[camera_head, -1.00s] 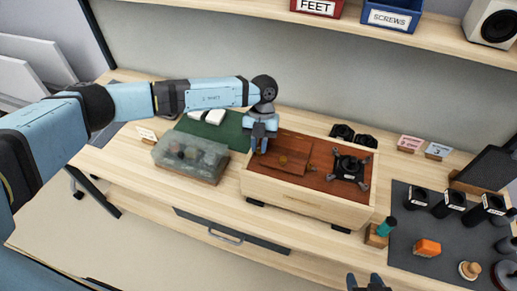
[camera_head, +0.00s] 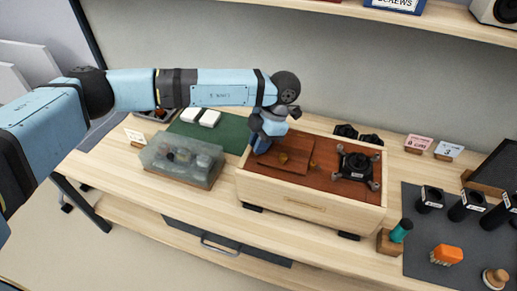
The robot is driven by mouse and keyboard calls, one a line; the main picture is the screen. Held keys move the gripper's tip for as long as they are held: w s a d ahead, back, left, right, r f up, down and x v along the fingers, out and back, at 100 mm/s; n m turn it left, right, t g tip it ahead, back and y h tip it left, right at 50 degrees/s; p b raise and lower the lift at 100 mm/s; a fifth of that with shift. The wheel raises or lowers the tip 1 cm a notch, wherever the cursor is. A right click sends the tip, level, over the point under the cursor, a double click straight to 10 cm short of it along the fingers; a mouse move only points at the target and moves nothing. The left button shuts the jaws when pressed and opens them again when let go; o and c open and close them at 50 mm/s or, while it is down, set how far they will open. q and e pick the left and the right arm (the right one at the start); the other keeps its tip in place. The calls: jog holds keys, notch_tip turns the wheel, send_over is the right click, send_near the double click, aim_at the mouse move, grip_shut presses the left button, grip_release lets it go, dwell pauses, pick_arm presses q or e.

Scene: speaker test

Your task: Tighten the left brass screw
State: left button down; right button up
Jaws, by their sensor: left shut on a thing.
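The light wooden box (camera_head: 300,203) stands on the bench with a red-brown top panel (camera_head: 329,161). One brass piece (camera_head: 283,158) shows near the middle of the smaller raised panel (camera_head: 296,149), and another small brass piece (camera_head: 313,164) lies to its right. My left gripper (camera_head: 259,146) points down at the left end of this panel. Its fingers are shut and cover what they hold, which seems to be the left brass screw; I cannot see the screw itself. My right gripper is not in view.
A black four-armed part (camera_head: 356,167) sits on the box's right side. A clear-lidded case (camera_head: 182,160) stands left of the box. The bench front is clear.

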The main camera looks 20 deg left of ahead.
pick_arm(q)
jog(key=m+b, duration=0.1)
jog(key=m, duration=0.1)
jog(key=m+t+b, duration=0.1)
jog(key=b, duration=0.1)
jog(key=shift+d+f+m+y, duration=0.1)
jog(key=shift+f+m+y, duration=0.05)
jog(key=shift+m+y, duration=0.2)
jog(key=m+t+b, duration=0.1)
jog(key=m+b, duration=0.1)
jog(key=shift+s+m+b, duration=0.15)
jog(key=shift+m+b, duration=0.2)
jog(key=shift+b, duration=0.05)
jog(key=shift+m+t+b, duration=0.5)
jog(key=shift+m+b, duration=0.35)
jog(key=shift+m, duration=0.15)
jog(key=shift+s+m+t+y+b, duration=0.15)
jog(key=shift+m+t+y+b, duration=0.2)
jog(key=shift+m+b, duration=0.45)
jog(key=shift+m+t+b, duration=0.45)
jog(key=shift+m+b, duration=0.35)
jog(key=shift+m, duration=0.2)
jog(key=shift+s+m+h+b, duration=0.1)
jog(key=shift+m+h+b, duration=0.4)
jog(key=shift+m, duration=0.3)
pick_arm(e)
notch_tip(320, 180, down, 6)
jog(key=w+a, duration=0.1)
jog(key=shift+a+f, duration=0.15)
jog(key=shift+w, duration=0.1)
